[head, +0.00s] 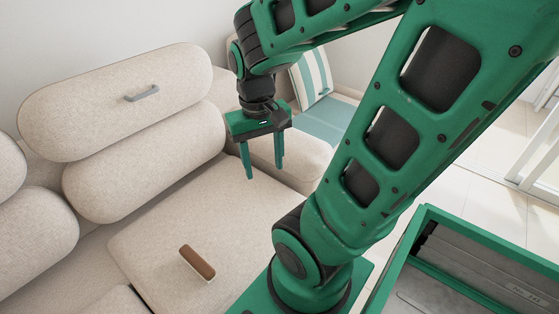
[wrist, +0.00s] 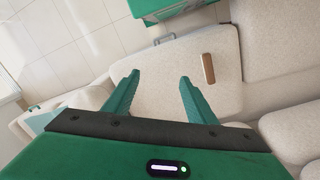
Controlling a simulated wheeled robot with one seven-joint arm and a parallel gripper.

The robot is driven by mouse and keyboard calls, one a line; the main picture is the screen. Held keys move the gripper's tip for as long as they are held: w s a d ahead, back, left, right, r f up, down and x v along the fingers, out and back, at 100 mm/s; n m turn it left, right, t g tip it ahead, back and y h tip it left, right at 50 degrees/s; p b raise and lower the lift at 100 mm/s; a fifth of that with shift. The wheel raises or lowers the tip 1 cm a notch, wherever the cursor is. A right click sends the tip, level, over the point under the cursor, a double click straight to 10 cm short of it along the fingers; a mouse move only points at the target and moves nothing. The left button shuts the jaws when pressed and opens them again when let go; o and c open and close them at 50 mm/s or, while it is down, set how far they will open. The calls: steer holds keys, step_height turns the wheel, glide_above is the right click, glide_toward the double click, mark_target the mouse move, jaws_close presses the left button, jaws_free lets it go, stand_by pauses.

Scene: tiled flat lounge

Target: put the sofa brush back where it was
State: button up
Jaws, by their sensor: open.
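The sofa brush (head: 197,262), with a brown back and a pale edge, lies on the beige sofa seat (head: 175,222). In the wrist view the brush (wrist: 208,68) is to the right of my fingers, on the same cushion. My gripper (head: 263,170) is open and empty, fingers pointing down, held above the far right part of the seat. The brush is nearer the front, apart from the fingers. In the wrist view my gripper (wrist: 159,76) has bare seat between its fingertips.
A beige back cushion (head: 110,100) with a grey handle (head: 142,93) stands behind the seat. A striped white and teal cushion (head: 312,75) is at the far right end. The seat around the brush is clear. Pale floor tiles (head: 478,150) lie to the right.

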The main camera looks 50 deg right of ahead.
steer(key=shift+m+y, duration=0.4)
steer(key=s, duration=0.1)
steer(key=s+r, duration=0.1)
steer(key=s, duration=0.1)
steer(key=s+d+r, duration=0.1)
steer(key=s, duration=0.1)
steer(key=shift+r, duration=0.2)
